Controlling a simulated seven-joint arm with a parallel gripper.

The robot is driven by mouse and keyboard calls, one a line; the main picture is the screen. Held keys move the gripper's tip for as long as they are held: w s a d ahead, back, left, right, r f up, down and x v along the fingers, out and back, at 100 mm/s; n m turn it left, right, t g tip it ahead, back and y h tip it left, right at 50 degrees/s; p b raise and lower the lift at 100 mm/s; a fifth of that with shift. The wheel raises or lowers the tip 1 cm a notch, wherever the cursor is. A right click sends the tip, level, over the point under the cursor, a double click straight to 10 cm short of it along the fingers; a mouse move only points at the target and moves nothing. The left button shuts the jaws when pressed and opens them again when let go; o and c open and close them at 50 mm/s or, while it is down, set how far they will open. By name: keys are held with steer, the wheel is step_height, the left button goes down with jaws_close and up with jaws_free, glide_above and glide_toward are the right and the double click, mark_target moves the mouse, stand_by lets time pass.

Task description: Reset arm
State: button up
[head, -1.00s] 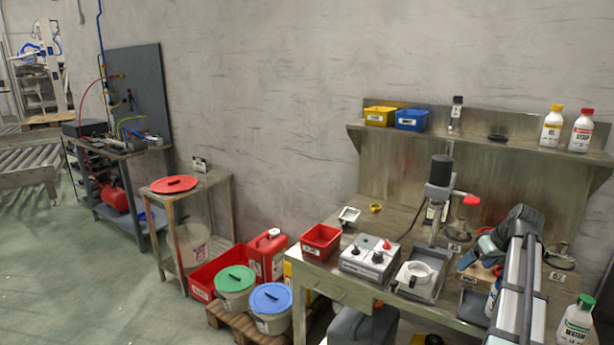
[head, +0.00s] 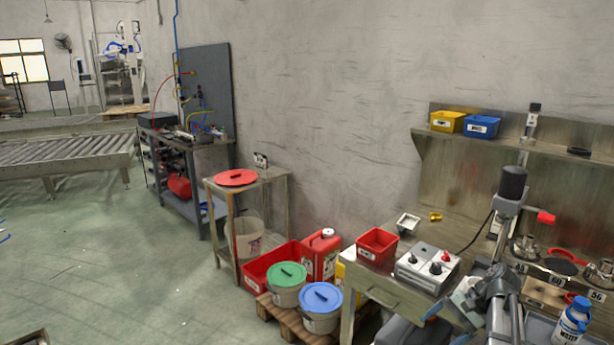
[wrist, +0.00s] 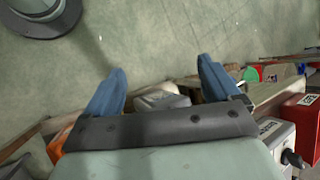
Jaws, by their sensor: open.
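My arm (head: 495,305) shows at the lower right of the head view, in front of the workbench. In the wrist view my gripper (wrist: 160,82) has its two blue fingers spread wide with nothing held between them. It hangs beyond the bench's front edge, with floor and a grey container (wrist: 160,97) below, apart from the fingers. In the head view the gripper end is small and partly merged with the arm, near the grey control box (head: 427,266).
A red bin (head: 376,247) and a blue-capped bottle (head: 573,322) stand on the bench. Buckets with green (head: 287,275) and blue (head: 321,297) lids stand on a pallet beside it. The shelf (head: 480,140) holds yellow and blue bins. Open floor lies to the left.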

steer(key=s+a+f+n+g+h, duration=0.1)
steer(key=s+a+f, duration=0.3)
steer(key=f, duration=0.5)
steer(key=s+a+f+g+h, duration=0.1)
steer(key=s+a+f, duration=0.3)
steer(key=f, duration=0.5)
steer(key=s+a+f+n+g+h, duration=0.1)
steer(key=s+a+f+g, duration=0.15)
steer(key=a+f, duration=0.45)
steer(key=s+a+f+n+g+h, duration=0.1)
steer(key=s+f+n+h, duration=0.1)
steer(key=s+f, duration=0.7)
steer(key=s+a+f+n+g+h, duration=0.1)
steer(key=s+f+n, duration=0.3)
steer(key=s+f, duration=0.6)
steer(key=s+a+h, duration=0.1)
steer(key=s, duration=0.5)
steer(key=shift+a+f+h, duration=0.25)
steer(key=shift+a+h, duration=0.05)
